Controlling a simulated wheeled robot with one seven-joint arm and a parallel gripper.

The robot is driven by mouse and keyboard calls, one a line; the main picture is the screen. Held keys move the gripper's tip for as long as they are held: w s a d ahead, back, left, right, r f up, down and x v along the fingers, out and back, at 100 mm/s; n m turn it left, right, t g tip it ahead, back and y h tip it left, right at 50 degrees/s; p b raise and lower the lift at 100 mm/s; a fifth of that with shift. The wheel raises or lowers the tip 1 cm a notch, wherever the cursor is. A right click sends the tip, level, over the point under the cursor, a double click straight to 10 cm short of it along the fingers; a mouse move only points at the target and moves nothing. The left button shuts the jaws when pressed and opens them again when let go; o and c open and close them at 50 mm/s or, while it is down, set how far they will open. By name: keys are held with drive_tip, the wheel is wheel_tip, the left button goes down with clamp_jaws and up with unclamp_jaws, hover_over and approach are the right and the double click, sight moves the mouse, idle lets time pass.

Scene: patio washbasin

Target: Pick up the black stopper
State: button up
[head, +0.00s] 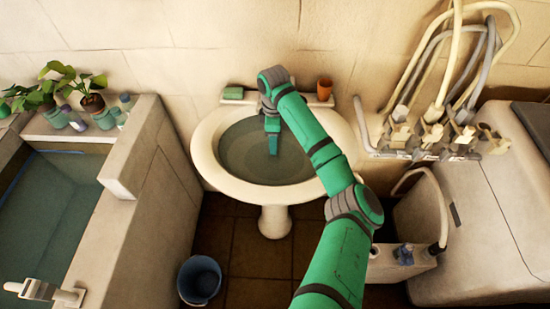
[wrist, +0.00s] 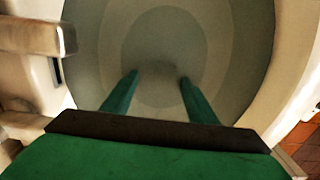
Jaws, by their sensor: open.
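The black stopper cannot be made out in either view. The white pedestal washbasin (head: 204,160) has a grey-green bowl that looks filled with water. My gripper (head: 273,148) points down over the middle of the bowl. In the wrist view my gripper (wrist: 158,82) is open, its two green fingers apart with nothing between them. Beneath them is the bowl's rounded bottom (wrist: 165,45), with faint darker rings and no distinct object. I cannot tell how far the fingertips are from the bottom.
An orange cup (head: 325,89) and a green block (head: 233,93) stand at the basin's back. A pale fitting (wrist: 35,37) juts in at the left of the wrist view. A blue bucket (head: 199,280) is on the floor. Hoses and taps (head: 440,125) are at right.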

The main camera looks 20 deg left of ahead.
drive_tip(key=shift+s+d+f, duration=0.1)
drive_tip(key=shift+s+f, duration=0.1)
drive_tip(key=shift+f, duration=1.15)
drive_tip(key=shift+s+d+f, duration=0.1)
drive_tip(key=shift+s+f, duration=0.05)
drive_tip(key=shift+f, duration=1.15)
drive_tip(key=c, duration=1.1)
